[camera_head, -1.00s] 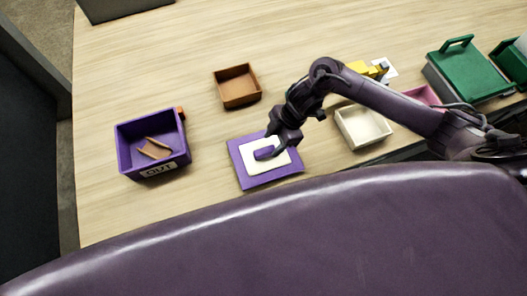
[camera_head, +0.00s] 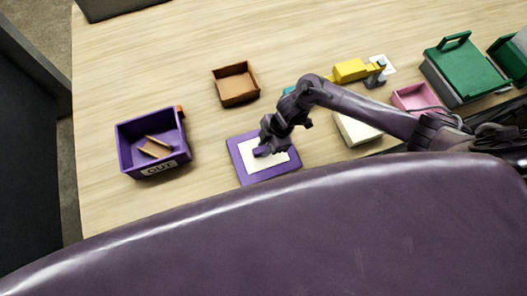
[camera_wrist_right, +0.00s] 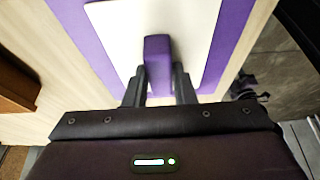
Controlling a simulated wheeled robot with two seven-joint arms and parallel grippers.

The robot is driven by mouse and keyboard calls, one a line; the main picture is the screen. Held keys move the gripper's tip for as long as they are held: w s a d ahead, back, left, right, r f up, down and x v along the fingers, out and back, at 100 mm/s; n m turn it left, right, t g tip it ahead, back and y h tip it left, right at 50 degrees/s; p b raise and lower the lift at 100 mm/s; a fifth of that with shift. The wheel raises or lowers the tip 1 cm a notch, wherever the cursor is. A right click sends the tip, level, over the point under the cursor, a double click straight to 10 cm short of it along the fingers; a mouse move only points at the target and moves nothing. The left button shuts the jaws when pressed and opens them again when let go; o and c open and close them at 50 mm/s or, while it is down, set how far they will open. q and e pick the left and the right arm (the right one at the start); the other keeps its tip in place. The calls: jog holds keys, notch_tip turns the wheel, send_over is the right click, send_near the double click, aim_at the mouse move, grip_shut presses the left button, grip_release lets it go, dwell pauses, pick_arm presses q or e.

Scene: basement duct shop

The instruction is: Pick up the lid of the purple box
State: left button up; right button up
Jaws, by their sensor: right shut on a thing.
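The purple lid (camera_head: 243,174) lies in front of me on the table, with a white panel on its top. In the right wrist view the lid (camera_wrist_right: 234,30) shows its purple handle (camera_wrist_right: 158,60) standing up from the white panel. My right gripper (camera_wrist_right: 159,88) is shut on that handle, one finger on each side. In the head view my right gripper (camera_head: 262,150) is over the lid and hides most of the handle. My left gripper is not in view.
A brown tray (camera_head: 236,99) stands behind the lid. A cream tray (camera_head: 357,134), a pink tray (camera_head: 416,92), a yellow tool (camera_head: 350,71) and a green lidded box (camera_head: 462,60) are on the right. The table between box and lid is clear.

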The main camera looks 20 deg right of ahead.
grip_shut()
jog(key=shift+r, duration=0.15)
jog(key=shift+r, duration=0.2)
notch_tip(320, 180, up, 14)
jog(key=b, duration=0.2)
notch_tip(320, 180, up, 6)
jog(key=f+p, duration=0.1)
send_over(265, 147)
jog(key=shift+r, duration=0.25)
